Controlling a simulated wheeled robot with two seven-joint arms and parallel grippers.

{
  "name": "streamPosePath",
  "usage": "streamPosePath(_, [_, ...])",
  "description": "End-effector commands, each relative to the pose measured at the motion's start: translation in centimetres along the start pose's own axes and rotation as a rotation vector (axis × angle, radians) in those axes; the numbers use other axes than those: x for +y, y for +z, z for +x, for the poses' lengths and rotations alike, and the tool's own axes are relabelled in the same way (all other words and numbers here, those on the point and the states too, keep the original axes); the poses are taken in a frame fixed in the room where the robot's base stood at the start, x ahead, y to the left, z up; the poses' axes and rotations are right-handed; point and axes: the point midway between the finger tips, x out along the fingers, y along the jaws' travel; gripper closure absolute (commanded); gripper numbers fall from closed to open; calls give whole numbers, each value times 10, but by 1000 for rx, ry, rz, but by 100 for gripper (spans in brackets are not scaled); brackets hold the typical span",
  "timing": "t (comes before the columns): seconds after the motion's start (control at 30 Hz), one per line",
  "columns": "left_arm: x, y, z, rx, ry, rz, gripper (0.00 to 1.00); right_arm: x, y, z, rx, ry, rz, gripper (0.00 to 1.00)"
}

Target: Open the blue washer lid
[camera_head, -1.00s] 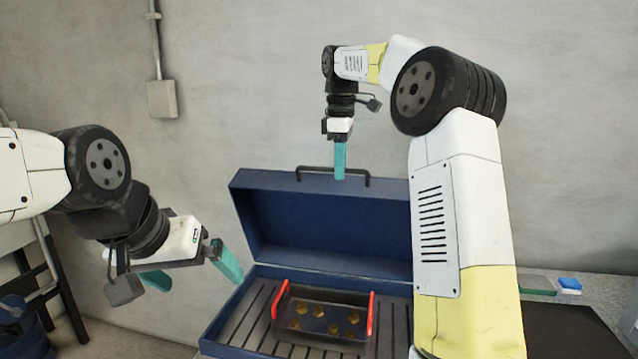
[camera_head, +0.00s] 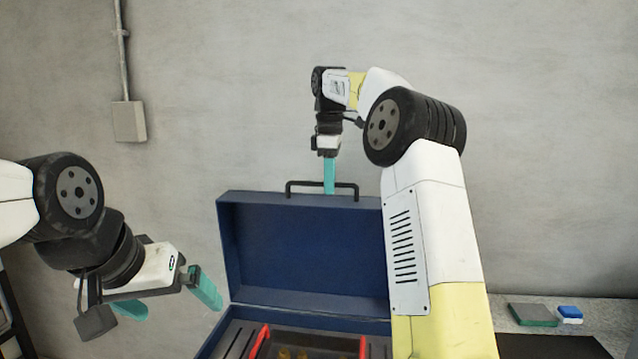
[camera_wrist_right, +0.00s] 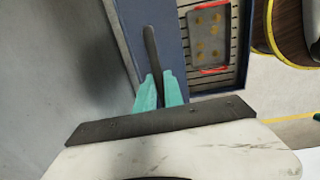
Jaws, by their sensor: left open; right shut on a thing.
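The blue washer lid (camera_head: 300,245) stands raised and open at the back of the blue washer. A dark bar handle (camera_head: 345,184) runs along its top edge. My right gripper (camera_head: 330,190) is at the handle, fingers pointing down. In the right wrist view its teal fingers (camera_wrist_right: 160,92) are closed on the dark handle (camera_wrist_right: 152,50). My left gripper (camera_head: 168,302) is open and empty, left of the washer. Inside the washer, a tray with red handles (camera_head: 262,340) holds several brass-coloured parts (camera_head: 285,353); its lower part is cut off in the head view.
A grey wall stands close behind the lid, with a grey box and conduit (camera_head: 129,121) on it. At the right is a counter (camera_head: 603,318) with a green-edged grey pad (camera_head: 532,314) and a blue block (camera_head: 570,313).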

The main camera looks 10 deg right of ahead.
Motion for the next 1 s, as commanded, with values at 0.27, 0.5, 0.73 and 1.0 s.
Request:
streamPosePath(0.27, [0, 0, 0, 0, 0, 0, 0, 0, 0, 2, -2, -4, 0, 66])
streamPosePath(0.5, [0, 0, 0, 0, 0, 0, 0, 0, 0, -1, 0, -1, 0, 66])
streamPosePath(0.73, [0, 0, 0, 0, 0, 0, 0, 0, -1, -25, 2, 1, 0, 66])
streamPosePath(1.0, [0, 0, 0, 0, 0, 0, 0, 2, -1, -60, -1, -1, 0, 66])
